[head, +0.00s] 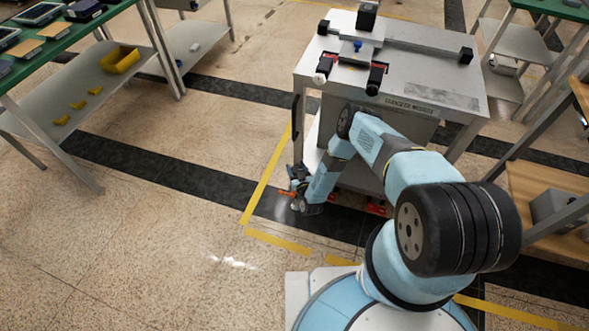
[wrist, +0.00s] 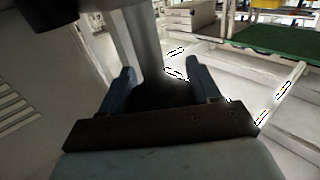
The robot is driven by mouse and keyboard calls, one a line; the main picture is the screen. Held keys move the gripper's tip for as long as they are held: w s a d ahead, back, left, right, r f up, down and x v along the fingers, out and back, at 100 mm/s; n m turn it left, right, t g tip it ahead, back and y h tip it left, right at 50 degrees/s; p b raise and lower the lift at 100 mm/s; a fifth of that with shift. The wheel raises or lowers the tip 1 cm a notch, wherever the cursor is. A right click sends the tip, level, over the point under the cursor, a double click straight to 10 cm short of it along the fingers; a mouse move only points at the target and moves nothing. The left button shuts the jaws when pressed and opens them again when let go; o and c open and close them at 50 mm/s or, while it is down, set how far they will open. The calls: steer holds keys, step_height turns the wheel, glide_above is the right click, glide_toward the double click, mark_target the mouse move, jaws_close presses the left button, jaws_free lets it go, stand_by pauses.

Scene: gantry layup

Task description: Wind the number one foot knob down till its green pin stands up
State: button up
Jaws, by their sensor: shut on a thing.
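A grey gantry cart (head: 420,92) stands ahead. My gripper (head: 292,195) is low at its near left leg, just above the floor. In the wrist view my gripper's two blue fingers (wrist: 165,88) stand on either side of a dark foot knob (wrist: 160,98) at the bottom of a grey leg (wrist: 146,45), and they are shut on it. No number can be read on the knob. No green pin can be made out in either view. A small orange part (head: 287,193) shows beside the gripper in the head view. My arm hides part of the cart's lower front.
Red parts (head: 375,210) sit low under the cart, near my arm. A wooden-shelved rack (head: 545,195) stands at the right. The floor left of the cart is clear.

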steer(key=m+h, duration=0.2)
steer(key=h, duration=0.1)
steer(key=m+h, duration=0.1)
steer(key=h, duration=0.2)
steer(key=m+h, duration=0.2)
steer(key=shift+w+d+r+m+h, duration=0.1)
steer(key=shift+w+d+m+h, duration=0.05)
steer(key=shift+d+m+h, duration=0.2)
steer(key=shift+d+m+g+h, duration=0.25)
steer(key=shift+m+g+h, duration=0.35)
steer(key=shift+m+h, duration=0.75)
steer(key=shift+d+m+g+h, duration=0.2)
steer(key=shift+m+g+h, duration=0.5)
steer(key=shift+h, duration=1.1)
steer(key=o, duration=1)
steer(key=shift+s, duration=0.2)
steer(key=shift+c, duration=0.2)
steer(key=v, duration=1.3)
steer(key=shift+s+a, duration=0.25)
steer(key=shift+a, duration=0.05)
